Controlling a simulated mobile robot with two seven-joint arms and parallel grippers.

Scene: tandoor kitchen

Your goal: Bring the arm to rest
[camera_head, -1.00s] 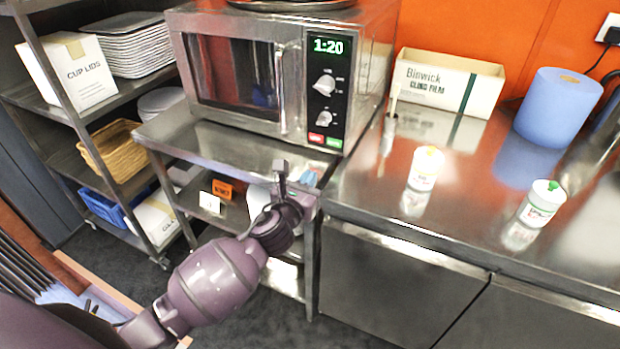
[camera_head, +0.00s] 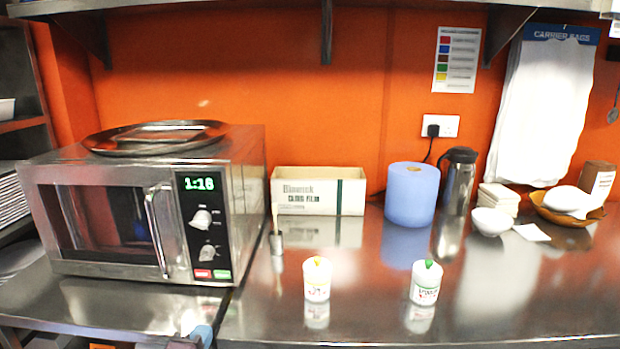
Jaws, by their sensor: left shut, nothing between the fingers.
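Only the tip of my left gripper (camera_head: 183,343) shows, at the bottom edge of the head view, low in front of the steel stand with the microwave. It is shut with nothing held. The rest of my left arm is below the picture. My right gripper is not in view.
A microwave (camera_head: 208,268) stands at left with a round tray (camera_head: 155,139) on top. On the steel counter (camera_head: 290,322) are two white tubs (camera_head: 317,280) (camera_head: 425,283), a cling film box (camera_head: 351,190), a blue roll (camera_head: 411,195) and a flask (camera_head: 459,182). The counter's front middle is clear.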

